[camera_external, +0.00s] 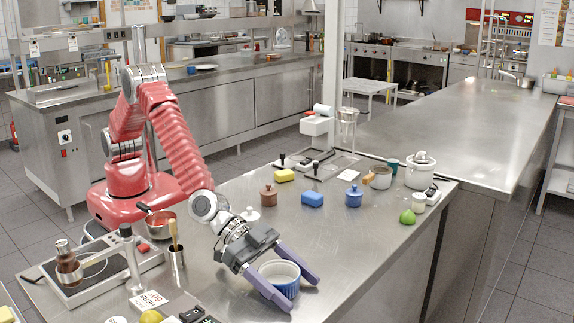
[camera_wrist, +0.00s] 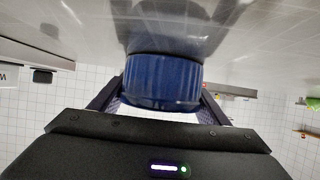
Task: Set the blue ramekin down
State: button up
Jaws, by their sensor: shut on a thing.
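The blue ramekin (camera_external: 284,287) has ribbed blue sides and a pale inside, and sits between the fingers of my gripper (camera_external: 281,278) near the front of the steel counter. My gripper is shut on it, one finger on each side. In the wrist view the ramekin (camera_wrist: 163,80) fills the space between the fingers, with steel surface beyond it. The ramekin looks upright and low over the counter. I cannot tell whether its base touches the counter.
The counter (camera_external: 350,250) right of my gripper is clear.

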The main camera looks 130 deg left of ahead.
jog(key=o, duration=1.2)
jog(key=shift+s+r, duration=0.3)
jog(key=shift+s, duration=0.15)
jog(key=shift+v, duration=5.5)
